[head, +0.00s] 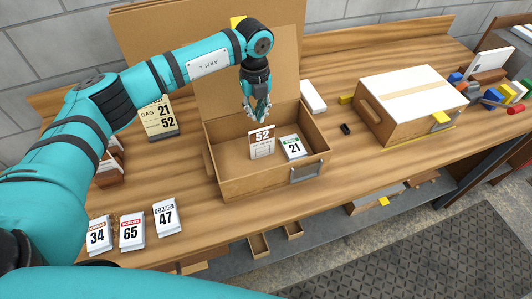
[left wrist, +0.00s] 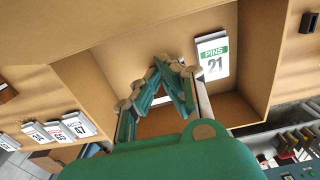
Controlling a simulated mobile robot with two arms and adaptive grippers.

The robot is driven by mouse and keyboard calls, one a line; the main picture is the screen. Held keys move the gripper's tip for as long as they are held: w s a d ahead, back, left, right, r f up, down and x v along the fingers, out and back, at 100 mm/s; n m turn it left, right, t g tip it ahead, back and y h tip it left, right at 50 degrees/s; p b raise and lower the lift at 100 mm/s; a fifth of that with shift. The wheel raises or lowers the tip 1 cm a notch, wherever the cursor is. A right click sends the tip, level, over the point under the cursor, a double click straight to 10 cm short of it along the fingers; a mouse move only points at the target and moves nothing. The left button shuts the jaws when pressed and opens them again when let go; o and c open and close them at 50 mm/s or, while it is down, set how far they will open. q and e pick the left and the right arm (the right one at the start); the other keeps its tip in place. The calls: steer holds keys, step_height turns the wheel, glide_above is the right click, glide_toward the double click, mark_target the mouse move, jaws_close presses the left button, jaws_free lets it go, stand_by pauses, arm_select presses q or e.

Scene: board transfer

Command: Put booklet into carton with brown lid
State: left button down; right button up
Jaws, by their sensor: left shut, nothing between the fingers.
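The open brown carton (head: 235,188) stands mid-table with its brown lid (head: 220,85) raised behind it. A booklet marked 52 (head: 262,142) leans or stands inside it, and a green-topped booklet marked 21 (head: 293,147) lies beside it; the 21 booklet also shows in the left wrist view (left wrist: 212,60). My left gripper (head: 257,115) is shut and empty over the back of the carton, above the 52 booklet; its fingertips meet in the left wrist view (left wrist: 170,65). Booklets marked 34 (head: 97,235), 65 (head: 132,231) and 47 (head: 166,217) lie on the table at front left. My right gripper is out of view.
A card reading BAG 21 52 (head: 158,118) stands behind on the left. A closed carton with a white top (head: 412,90) stands at right. A small black object (head: 346,128) and a white block (head: 313,96) lie between the cartons. Coloured blocks lie far right.

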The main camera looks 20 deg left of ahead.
arm_select(q)
step_height(320, 180, down, 3)
steer(key=shift+f+b, duration=0.15)
steer(key=shift+b, duration=0.85)
steer(key=shift+s+d, duration=0.1)
steer(key=shift+s+d+p, duration=0.5)
steer(key=shift+s+d, duration=0.35)
steer(key=shift+s, duration=0.35)
steer(key=shift+s+d+p, duration=0.45)
steer(key=shift+s+d, duration=0.45)
steer(key=shift+s, duration=0.25)
steer(key=shift+s+d+p, duration=0.5)
steer(key=shift+s+d, duration=0.35)
steer(key=shift+s, duration=0.35)
step_height(320, 180, up, 8)
steer(key=p, duration=0.4)
